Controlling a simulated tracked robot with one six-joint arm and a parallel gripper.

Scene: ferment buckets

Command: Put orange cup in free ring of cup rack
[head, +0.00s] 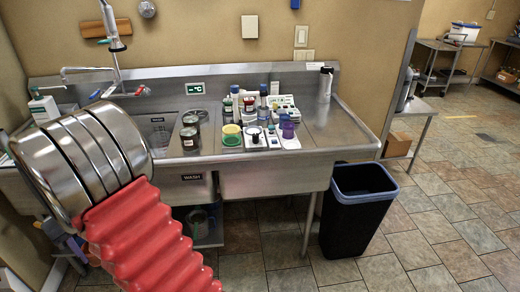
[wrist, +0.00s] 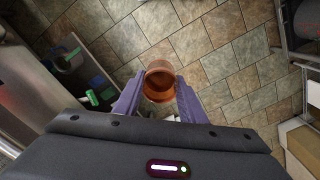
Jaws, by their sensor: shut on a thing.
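The orange cup (wrist: 158,87) is between the purple fingers of my gripper (wrist: 158,98) in the wrist view. The fingers are shut on its sides, and the cup is held over the tiled floor. Neither the gripper nor the orange cup shows in the head view. I cannot clearly pick out the cup rack or a free ring. Small items crowd the sink counter in the head view, among them a yellow and green round item (head: 231,135), a white piece with a dark round top (head: 254,136) and a purple cup (head: 288,130).
The steel sink counter (head: 335,128) has bare room to the right of the small items. Two dark cans (head: 190,138) stand left of them, and a tall bottle (head: 325,84) stands at the back right. A black bin (head: 355,220) stands on the floor beside the sink.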

